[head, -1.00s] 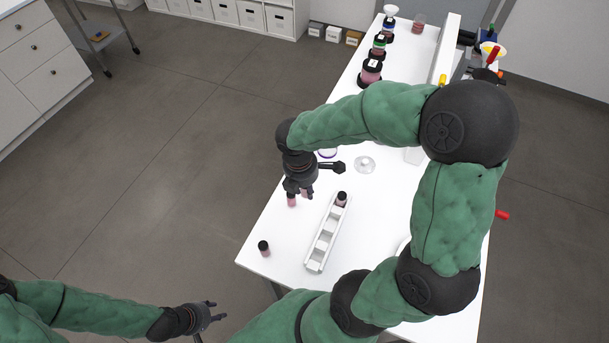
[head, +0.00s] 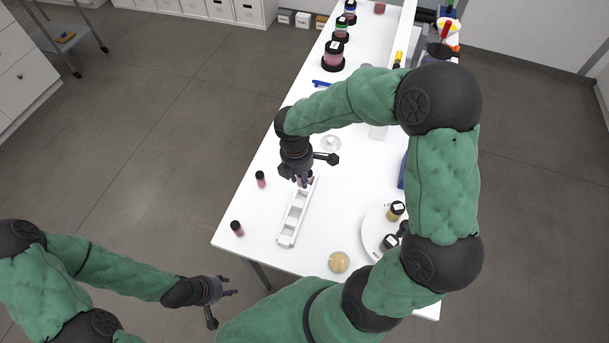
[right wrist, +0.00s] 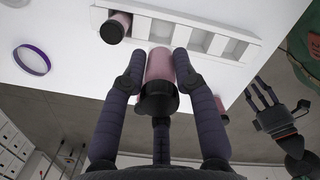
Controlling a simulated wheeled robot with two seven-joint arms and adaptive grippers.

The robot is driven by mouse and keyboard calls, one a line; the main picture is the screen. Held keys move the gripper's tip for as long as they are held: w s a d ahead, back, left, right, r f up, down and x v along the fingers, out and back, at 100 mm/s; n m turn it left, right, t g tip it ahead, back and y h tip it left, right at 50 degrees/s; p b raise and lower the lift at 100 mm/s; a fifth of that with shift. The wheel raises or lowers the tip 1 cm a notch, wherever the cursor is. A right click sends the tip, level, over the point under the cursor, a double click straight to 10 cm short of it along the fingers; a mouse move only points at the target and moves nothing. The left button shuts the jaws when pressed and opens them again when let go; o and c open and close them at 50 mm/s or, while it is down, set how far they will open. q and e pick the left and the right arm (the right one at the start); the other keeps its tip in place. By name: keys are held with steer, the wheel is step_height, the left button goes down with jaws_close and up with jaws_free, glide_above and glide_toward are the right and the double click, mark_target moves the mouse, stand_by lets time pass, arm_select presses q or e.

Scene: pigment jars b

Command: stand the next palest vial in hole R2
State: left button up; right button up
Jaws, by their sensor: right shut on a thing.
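The white rack (head: 284,240) lies on the table with a row of square holes; it also shows in the right wrist view (right wrist: 262,50). A pink vial with a black cap (right wrist: 115,27) stands in its end hole. My right gripper (head: 303,183) is shut on another pink, black-capped vial (right wrist: 160,68), over the rack's far part. In the right wrist view this vial's far end is at the rack's edge; I cannot tell whether it has entered a hole. Two more dark-capped pink vials (head: 260,179) (head: 237,228) stand left of the rack. My left gripper (head: 226,300) is open and empty, off the table.
A white plate (head: 371,222) with small jars and a round tan thing (head: 339,262) are right of the rack. A clear glass item (head: 330,143) lies beyond my right gripper. Larger pigment jars (head: 333,56) line the far table. The table's left edge is close to the loose vials.

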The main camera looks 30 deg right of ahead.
stand_by(0.3)
steer(key=b, duration=0.4)
glide_above(301, 190)
steer(key=s, duration=0.2)
steer(key=shift+w+a+f, duration=0.1)
steer(key=shift+a+f, duration=0.15)
steer(key=shift+f, duration=1.25)
steer(key=shift+w+a+f, duration=0.1)
steer(key=shift+a+f, duration=0.1)
steer(key=shift+f, duration=1.25)
steer(key=shift+p, duration=0.6)
steer(key=shift+f+b, duration=1.05)
steer(key=shift+f, duration=0.35)
steer(key=o, duration=1.1)
steer(key=r, duration=1.2)
steer(key=shift+w+a, duration=0.15)
steer(key=shift+a, duration=0.2)
